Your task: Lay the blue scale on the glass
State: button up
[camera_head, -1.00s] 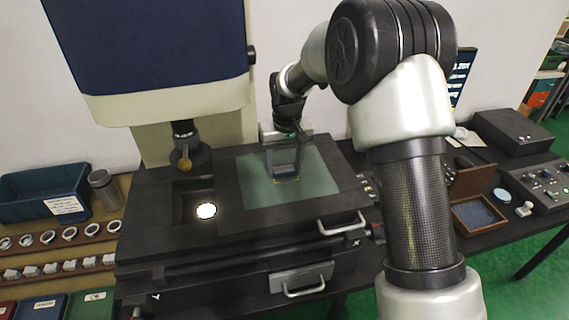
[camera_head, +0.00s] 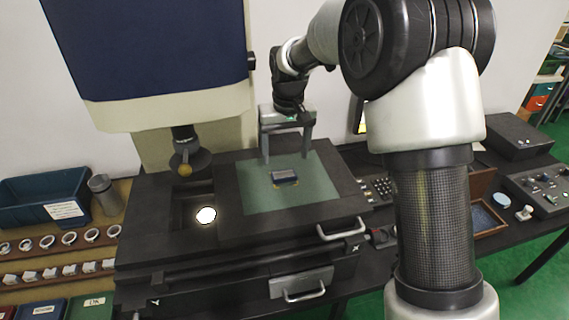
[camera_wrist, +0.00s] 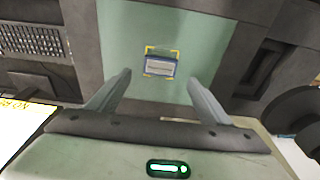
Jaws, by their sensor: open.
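The blue scale (camera_head: 285,177) is a small blue-edged block with a pale face. It lies on the green-tinted glass (camera_head: 310,196) of the dark measuring stage, inside yellow corner marks. The wrist view shows the scale (camera_wrist: 159,66) within the yellow marks on the glass (camera_wrist: 115,35). My gripper (camera_head: 286,160) is open above the glass, raised clear of the scale, with nothing between its fingers. In the wrist view its two fingers (camera_wrist: 159,78) stand wide apart on either side of the scale.
A lens unit (camera_head: 186,160) hangs left of the glass, above a bright round light (camera_head: 206,215). Metal rings (camera_head: 69,239) stand in a rack at left, near a blue bin (camera_head: 45,195). An open wooden case (camera_head: 483,217) and a control box (camera_head: 540,185) are at right.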

jog(key=r, duration=0.5)
jog(key=shift+s+d, duration=0.15)
jog(key=shift+s, duration=0.2)
jog(key=s+d+r+m+t, duration=0.1)
jog(key=s+d+r+t, duration=0.1)
jog(key=s+d+r, duration=0.9)
jog(key=s+d+f+m+t, duration=0.1)
jog(key=s+d, duration=0.1)
jog(key=s, duration=0.7)
jog(key=s+d+f+m, duration=0.1)
jog(key=s+d, duration=0.2)
jog(key=s, duration=0.6)
jog(key=shift+s+f+t, duration=0.25)
jog(key=shift+s+t, duration=0.15)
jog(key=shift+d, duration=0.1)
notch_tip(320, 180, up, 6)
jog(key=p, duration=0.6)
jog(key=shift+f, duration=0.1)
